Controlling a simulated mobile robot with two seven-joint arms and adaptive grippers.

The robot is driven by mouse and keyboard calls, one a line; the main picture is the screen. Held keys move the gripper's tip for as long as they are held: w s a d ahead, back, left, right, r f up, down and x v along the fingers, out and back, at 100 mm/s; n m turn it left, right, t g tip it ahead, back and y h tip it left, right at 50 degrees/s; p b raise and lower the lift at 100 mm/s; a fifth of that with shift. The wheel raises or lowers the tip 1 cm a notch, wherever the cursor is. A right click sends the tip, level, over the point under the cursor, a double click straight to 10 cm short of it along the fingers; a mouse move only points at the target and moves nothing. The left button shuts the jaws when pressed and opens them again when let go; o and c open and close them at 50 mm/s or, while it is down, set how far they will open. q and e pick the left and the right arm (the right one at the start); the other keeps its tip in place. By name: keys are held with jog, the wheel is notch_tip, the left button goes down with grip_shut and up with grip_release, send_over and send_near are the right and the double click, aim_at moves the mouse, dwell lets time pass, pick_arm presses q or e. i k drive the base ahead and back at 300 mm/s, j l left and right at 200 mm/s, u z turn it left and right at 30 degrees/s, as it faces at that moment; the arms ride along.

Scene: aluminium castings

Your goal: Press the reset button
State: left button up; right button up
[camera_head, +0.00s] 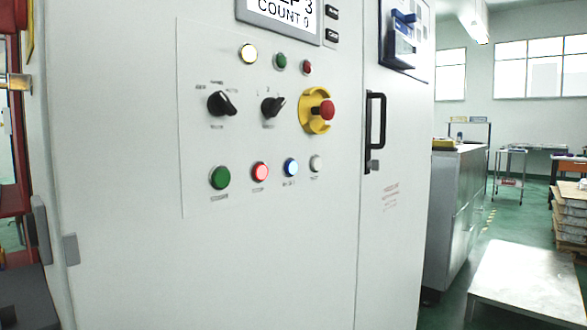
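A light grey control cabinet fills the left and middle of the head view, with a control panel (190,130) on its front. The lower row holds a green button (220,178), a lit red button (260,171), a blue button with a bright rim (291,167) and a pale grey button (316,163). The small labels below them are too blurred to read, so I cannot tell by text which is reset. Nothing covers these buttons. Neither of my grippers shows in this view.
A black door handle (375,133) sticks out at right. A low pale table (530,275) stands lower right.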

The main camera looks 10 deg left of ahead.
aim_at(291, 166)
jog(key=l+z, duration=0.2)
jog(key=z, duration=0.15)
jog(key=k+l+z, duration=0.1)
jog(key=z, duration=0.25)
jog(key=l+z, duration=0.35)
jog(key=j, duration=0.05)
